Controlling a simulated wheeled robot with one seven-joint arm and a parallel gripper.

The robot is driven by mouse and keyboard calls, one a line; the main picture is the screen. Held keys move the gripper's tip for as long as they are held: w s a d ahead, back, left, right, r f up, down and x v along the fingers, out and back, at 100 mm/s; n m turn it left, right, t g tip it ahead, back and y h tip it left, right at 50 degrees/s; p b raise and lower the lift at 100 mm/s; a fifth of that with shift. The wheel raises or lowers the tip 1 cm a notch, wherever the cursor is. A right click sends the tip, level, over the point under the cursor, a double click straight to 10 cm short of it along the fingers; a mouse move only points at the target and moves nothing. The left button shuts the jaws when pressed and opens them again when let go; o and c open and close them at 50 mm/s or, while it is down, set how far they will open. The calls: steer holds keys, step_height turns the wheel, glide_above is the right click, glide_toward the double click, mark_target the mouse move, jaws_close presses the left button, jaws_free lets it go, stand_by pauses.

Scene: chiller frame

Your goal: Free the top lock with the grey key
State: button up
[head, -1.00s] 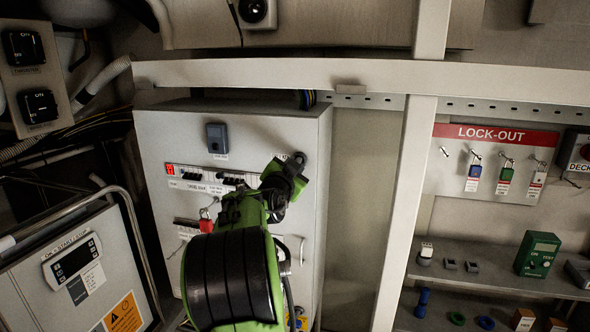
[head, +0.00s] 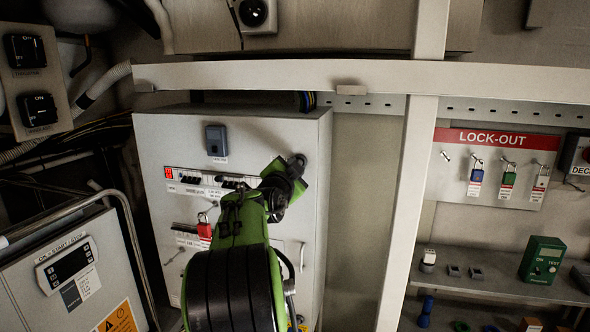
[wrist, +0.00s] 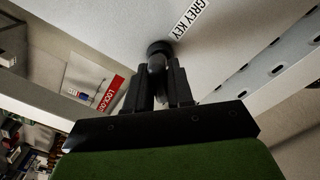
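My gripper (wrist: 158,82) is at the upper right of the cabinet's front panel, beside the printed label GREY KEY (wrist: 188,18). Between its two dark fingers is a rounded grey piece, seemingly the grey key (wrist: 157,72), against a dark round fitting (wrist: 160,48) on the panel. Whether the fingers press on it I cannot tell. In the head view my gripper (head: 293,168) hides the key. A red padlock (head: 205,230) hangs on the panel, left of my arm. A dark grey lock-like box (head: 217,140) is fixed near the panel top; whether it is the top lock is unclear.
The cabinet (head: 160,140) has a row of black switches (head: 190,179). A pale upright post (head: 405,210) and crossbar (head: 250,75) stand close to my arm. At right is a LOCK-OUT board (head: 515,195) with several tags, above shelves (head: 470,285) holding small items.

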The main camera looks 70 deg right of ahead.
steer(key=shift+f+m+b, duration=0.1)
steer(key=shift+m+b, duration=0.9)
steer(key=shift+b, duration=0.05)
steer(key=shift+m+b, duration=0.3)
steer(key=shift+m+b, duration=1.05)
steer(key=shift+m, duration=0.25)
